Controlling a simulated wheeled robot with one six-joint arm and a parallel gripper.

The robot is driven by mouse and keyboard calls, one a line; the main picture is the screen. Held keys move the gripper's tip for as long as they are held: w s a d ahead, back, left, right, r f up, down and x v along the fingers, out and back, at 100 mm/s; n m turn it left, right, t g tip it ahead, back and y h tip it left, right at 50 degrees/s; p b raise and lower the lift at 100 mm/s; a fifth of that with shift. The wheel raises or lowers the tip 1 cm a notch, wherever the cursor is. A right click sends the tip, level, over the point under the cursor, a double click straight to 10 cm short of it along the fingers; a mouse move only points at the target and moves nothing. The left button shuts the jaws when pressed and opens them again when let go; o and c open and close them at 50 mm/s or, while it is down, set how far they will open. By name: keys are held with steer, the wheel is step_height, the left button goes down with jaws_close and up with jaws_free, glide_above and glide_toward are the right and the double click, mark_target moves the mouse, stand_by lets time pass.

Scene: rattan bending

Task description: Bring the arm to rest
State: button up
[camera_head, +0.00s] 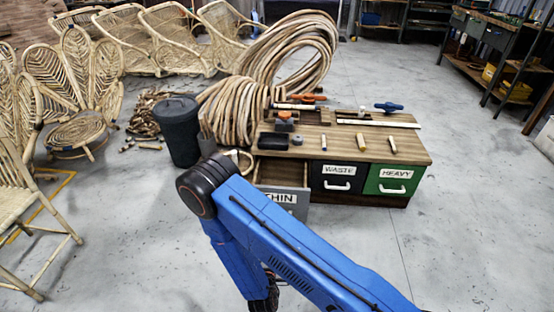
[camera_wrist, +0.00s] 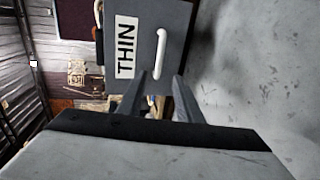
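My blue arm reaches from the lower right of the head view toward the workbench, bends at a dark joint and runs down to the floor side. My gripper (camera_wrist: 160,78) shows in the wrist view with its two grey fingers apart and nothing between them that I can see held. The fingers point toward the grey THIN drawer front (camera_wrist: 145,30) and its white handle (camera_wrist: 160,52). Contact with the handle cannot be told. In the head view the THIN drawer (camera_head: 283,198) stands pulled out, partly hidden by my arm.
The wooden workbench (camera_head: 420,148) has WASTE (camera_head: 338,183) and HEAVY (camera_head: 393,181) drawers, both shut, with tools and short sticks on top. A dark bin (camera_head: 178,130), rattan coils (camera_head: 290,50) and rattan chairs (camera_head: 80,90) stand left and behind. Floor at right (camera_head: 470,210) is clear.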

steer(key=w+r+m+g, duration=0.3)
steer(key=w+r+m, duration=0.2)
steer(key=w+r, duration=0.25)
steer(key=d+r+m+g+y, duration=0.2)
steer(key=d+r+m, duration=0.15)
steer(key=r, duration=0.95)
steer(key=d+r+m+g+y, duration=0.2)
steer(key=d+r, duration=0.3)
steer(key=r, duration=0.8)
steer(key=s+d+r+m+g, duration=0.2)
steer(key=s+d+r+m, duration=0.1)
steer(key=s+d+r, duration=0.95)
steer(key=s+d+r+m+g+h, duration=0.1)
steer(key=s+d+r+m, duration=0.1)
steer(key=s+d, duration=0.4)
steer(key=s+d+r+m+h, duration=0.1)
steer(key=s+d, duration=0.5)
steer(key=s, duration=0.8)
step_height(320, 180, up, 2)
steer(key=shift+d+r+m+g+h, duration=0.1)
steer(key=shift+d+m+g+h, duration=0.15)
steer(key=shift+m+g+h, duration=0.2)
